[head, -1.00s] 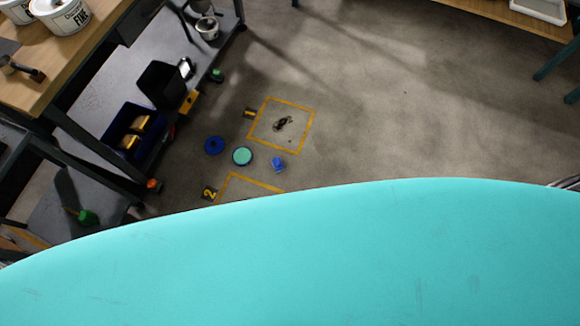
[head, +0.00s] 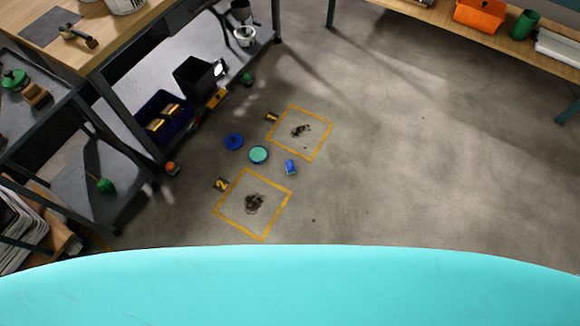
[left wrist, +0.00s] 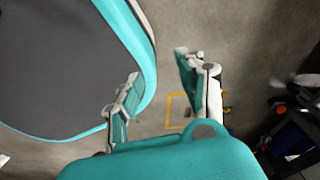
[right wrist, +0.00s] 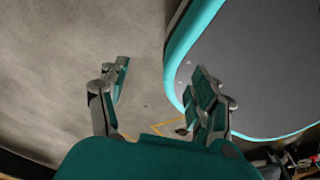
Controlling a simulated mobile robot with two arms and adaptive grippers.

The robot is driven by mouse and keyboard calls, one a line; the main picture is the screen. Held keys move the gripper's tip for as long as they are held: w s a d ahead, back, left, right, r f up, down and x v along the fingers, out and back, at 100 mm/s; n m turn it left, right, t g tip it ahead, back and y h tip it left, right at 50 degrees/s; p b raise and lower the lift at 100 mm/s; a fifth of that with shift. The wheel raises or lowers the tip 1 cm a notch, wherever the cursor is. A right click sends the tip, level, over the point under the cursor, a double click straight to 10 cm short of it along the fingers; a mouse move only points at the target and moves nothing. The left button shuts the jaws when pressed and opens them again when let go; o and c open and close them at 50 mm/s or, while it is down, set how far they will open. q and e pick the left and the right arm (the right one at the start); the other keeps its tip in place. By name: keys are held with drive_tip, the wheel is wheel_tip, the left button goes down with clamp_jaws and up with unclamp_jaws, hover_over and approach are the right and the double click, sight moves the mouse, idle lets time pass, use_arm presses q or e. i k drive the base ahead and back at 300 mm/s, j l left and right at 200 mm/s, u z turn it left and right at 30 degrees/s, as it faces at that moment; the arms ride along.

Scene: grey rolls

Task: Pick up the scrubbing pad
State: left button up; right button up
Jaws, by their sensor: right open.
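I cannot tell for sure which is the scrubbing pad. Neither gripper shows in the head view; both are well away from these things. My left gripper (left wrist: 158,68) has its fingers apart with nothing between them. My right gripper (right wrist: 161,68) is open and empty.
Yellow floor squares marked 1 (head: 326,143) and 2 (head: 223,203) each hold a dark stain. A shelved workbench (head: 147,48) and a dark cart (head: 53,105) stand at left. A wooden bench (head: 440,17) is at the back right. The right floor is clear.

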sight(290, 168)
drive_tip(key=l+u, duration=0.1)
drive_tip(key=u, duration=0.7)
drive_tip(key=i+l+u, duration=0.15)
drive_tip(key=l+u, duration=0.5)
drive_tip(key=i+l+u, duration=0.1)
drive_tip(key=l+u, duration=0.25)
drive_tip(key=l, duration=0.2)
